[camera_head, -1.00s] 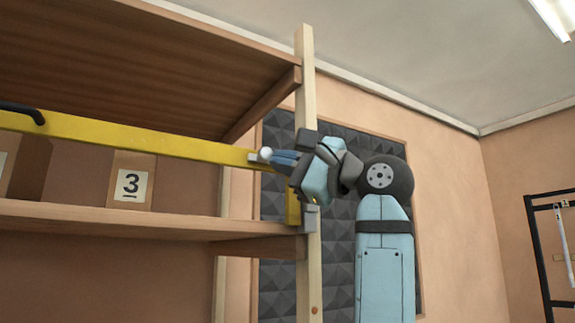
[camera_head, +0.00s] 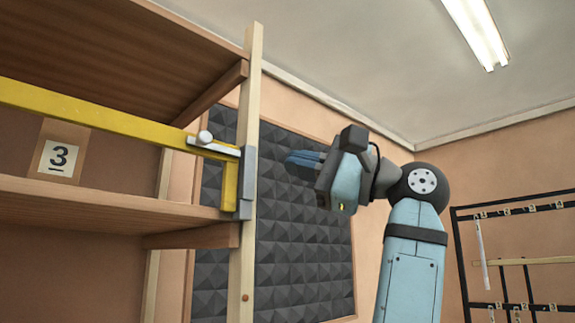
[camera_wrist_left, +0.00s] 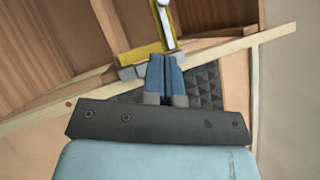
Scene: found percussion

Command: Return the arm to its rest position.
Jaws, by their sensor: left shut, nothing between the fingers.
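My left arm (camera_head: 411,260) is raised, with a pale blue forearm. My left gripper (camera_head: 290,158) points left in the head view, its blue fingers together with nothing between them. It is apart from the shelf post, in front of the dark foam panel. In the left wrist view the shut fingers (camera_wrist_left: 164,56) point at the yellow bar's end (camera_wrist_left: 141,52); the depth gap there is hard to judge. My right gripper is not in view.
A wooden shelf (camera_head: 110,200) stands at left with an upright post (camera_head: 248,95). A yellow bar (camera_head: 90,118) crosses it, with a white knob (camera_head: 205,137) and grey bracket (camera_head: 246,180) near the post. A foam panel (camera_head: 290,250) hangs behind. A black rack (camera_head: 462,255) stands at right.

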